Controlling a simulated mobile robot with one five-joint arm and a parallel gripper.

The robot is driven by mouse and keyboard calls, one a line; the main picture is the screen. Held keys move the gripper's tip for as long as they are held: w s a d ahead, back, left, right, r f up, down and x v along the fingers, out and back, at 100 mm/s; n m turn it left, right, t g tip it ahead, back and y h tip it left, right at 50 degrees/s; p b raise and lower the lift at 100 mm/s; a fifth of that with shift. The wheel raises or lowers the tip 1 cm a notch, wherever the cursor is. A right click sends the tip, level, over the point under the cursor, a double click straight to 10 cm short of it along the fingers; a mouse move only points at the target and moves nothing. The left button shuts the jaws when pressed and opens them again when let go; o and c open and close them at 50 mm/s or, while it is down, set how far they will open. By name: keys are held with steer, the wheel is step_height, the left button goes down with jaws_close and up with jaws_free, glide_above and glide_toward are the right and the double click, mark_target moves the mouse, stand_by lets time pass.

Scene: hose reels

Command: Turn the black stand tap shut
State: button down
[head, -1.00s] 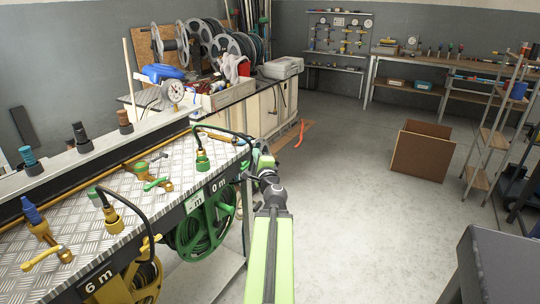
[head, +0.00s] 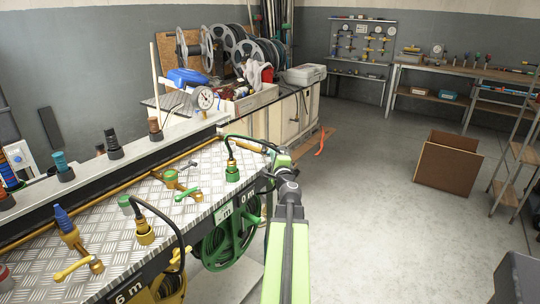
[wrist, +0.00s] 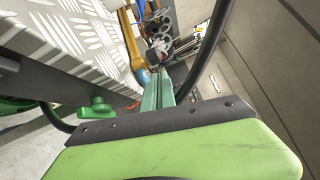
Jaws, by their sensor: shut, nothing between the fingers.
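No clearly black stand tap can be made out. On the tread-plate bench top (head: 115,225), a brass tap (head: 172,181) has a thin grey lever (head: 187,165). A green-lever tap (head: 188,195) sits beside it, and a yellow-lever tap (head: 78,269) is nearer at left. A brass pipe (wrist: 130,45) with a blue end is close by.
Hoses with brass couplings (head: 144,232) stand on the bench, with a green hose reel (head: 222,242) below. A brown box (head: 448,160) stands on the floor. The floor between is free.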

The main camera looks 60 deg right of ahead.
steer(key=shift+w+a, duration=0.2)
steer(key=shift+w, duration=0.15)
steer(key=w+a, duration=0.1)
steer(key=w, duration=0.1)
steer(key=w+a, duration=0.1)
steer(key=shift+w+a, duration=0.3)
steer(key=shift+w, duration=0.05)
